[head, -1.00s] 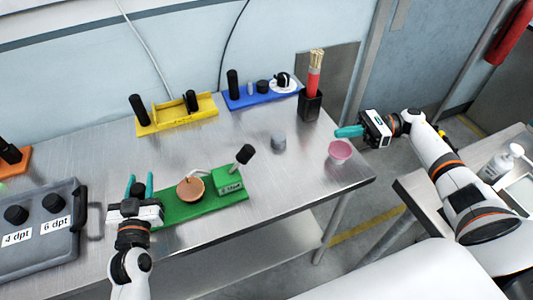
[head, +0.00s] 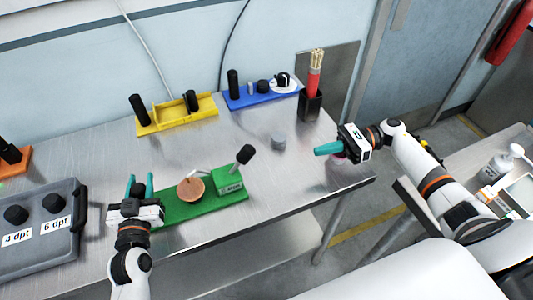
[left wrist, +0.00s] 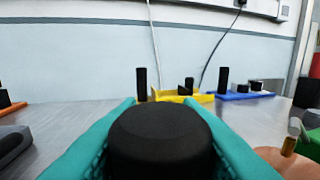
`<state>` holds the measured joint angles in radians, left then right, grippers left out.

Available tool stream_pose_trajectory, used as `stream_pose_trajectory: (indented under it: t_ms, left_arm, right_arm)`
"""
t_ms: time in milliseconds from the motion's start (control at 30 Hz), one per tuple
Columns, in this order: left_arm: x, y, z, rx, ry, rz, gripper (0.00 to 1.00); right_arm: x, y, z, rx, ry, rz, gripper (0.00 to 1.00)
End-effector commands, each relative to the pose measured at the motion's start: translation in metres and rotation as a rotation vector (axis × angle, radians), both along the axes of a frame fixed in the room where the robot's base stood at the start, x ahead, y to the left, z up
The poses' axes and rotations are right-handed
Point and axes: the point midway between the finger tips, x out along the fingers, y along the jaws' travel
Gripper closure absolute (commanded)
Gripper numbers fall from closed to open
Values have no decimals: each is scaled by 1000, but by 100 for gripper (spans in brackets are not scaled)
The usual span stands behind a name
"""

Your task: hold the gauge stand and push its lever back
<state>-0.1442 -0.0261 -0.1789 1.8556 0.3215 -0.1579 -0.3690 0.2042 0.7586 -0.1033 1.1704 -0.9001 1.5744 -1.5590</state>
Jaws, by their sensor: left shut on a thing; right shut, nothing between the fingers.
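The green gauge stand (head: 205,203) lies on the metal table, with a round brown disc (head: 190,189) and a label block at its right end. Its lever ends in a black knob (head: 244,154) that leans up and to the right. My left gripper (head: 139,186) is shut on the stand's black post at the left end. In the left wrist view the post's black top (left wrist: 160,135) sits between the teal fingers. My right gripper (head: 324,149) is shut and empty, above the table's right end, well to the right of the lever knob.
A pink cup (head: 345,160) is partly hidden behind my right gripper. A small grey cylinder (head: 278,143) stands between it and the lever. Yellow (head: 178,119) and blue (head: 262,99) stands are behind. A grey case (head: 36,260) lies left.

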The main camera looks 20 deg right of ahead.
Motion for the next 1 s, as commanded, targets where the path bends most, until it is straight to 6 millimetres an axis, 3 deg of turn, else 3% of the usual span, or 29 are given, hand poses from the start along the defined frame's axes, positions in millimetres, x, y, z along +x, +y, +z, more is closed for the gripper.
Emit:
stream_pose_trajectory:
  t_ms: [567, 800, 1000]
  left_arm:
    - [0, 0, 0, 1, 0, 1, 100]
    - [0, 0, 0, 1, 0, 1, 100]
    - [0, 0, 0, 1, 0, 1, 100]
  right_arm:
    - [23, 124, -12, 3, -2, 2, 100]
    - [31, 147, 8, 0, -2, 0, 100]
    - [33, 152, 12, 0, 0, -1, 100]
